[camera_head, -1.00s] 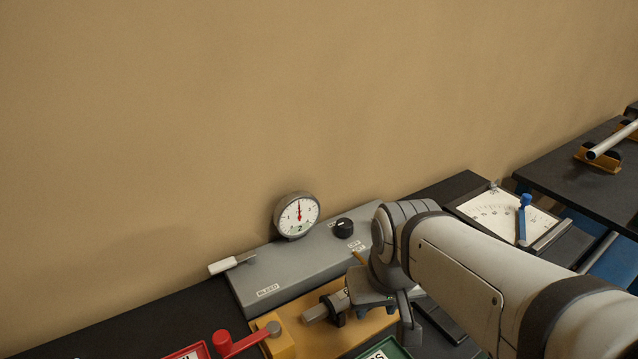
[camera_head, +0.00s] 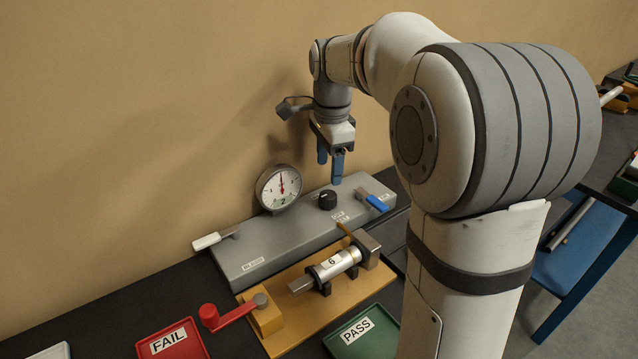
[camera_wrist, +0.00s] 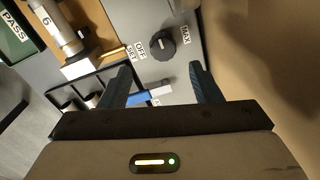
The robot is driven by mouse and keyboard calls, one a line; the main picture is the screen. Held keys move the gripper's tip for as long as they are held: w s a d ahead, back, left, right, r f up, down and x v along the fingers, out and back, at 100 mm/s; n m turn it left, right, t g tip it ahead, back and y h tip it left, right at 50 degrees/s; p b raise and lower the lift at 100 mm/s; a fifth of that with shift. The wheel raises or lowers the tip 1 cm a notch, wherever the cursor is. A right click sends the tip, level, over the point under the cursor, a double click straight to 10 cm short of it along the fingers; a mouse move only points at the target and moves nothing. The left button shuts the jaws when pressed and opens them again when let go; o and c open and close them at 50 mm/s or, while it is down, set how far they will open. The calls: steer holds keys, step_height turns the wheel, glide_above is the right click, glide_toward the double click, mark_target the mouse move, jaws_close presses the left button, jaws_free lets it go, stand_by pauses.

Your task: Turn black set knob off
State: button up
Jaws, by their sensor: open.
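The black set knob (camera_head: 328,199) sits on top of the grey panel (camera_head: 262,238), right of the round gauge (camera_head: 279,187). In the wrist view the knob (camera_wrist: 163,44) shows a white pointer line, with an OFF/SET label (camera_wrist: 138,52) on one side and a MAX label (camera_wrist: 187,34) on the other. My gripper (camera_head: 331,166) points down above the panel, above the knob and apart from it. In the wrist view my gripper (camera_wrist: 160,78) is open and empty, with its blue fingers spread and the knob seen beyond the gap between them.
A blue-handled lever (camera_head: 376,202) stands right of the knob, and a white-handled lever (camera_head: 212,240) is at the panel's left end. In front is a wooden fixture holding a cylinder marked 6 (camera_head: 334,264) and a red crank (camera_head: 228,315). FAIL (camera_head: 180,345) and PASS (camera_head: 352,342) trays lie nearer.

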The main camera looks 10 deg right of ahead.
mark_target(328, 195)
steer(key=shift+w+f, duration=0.2)
steer(key=shift+f, duration=3.65)
steer(key=shift+c, duration=0.2)
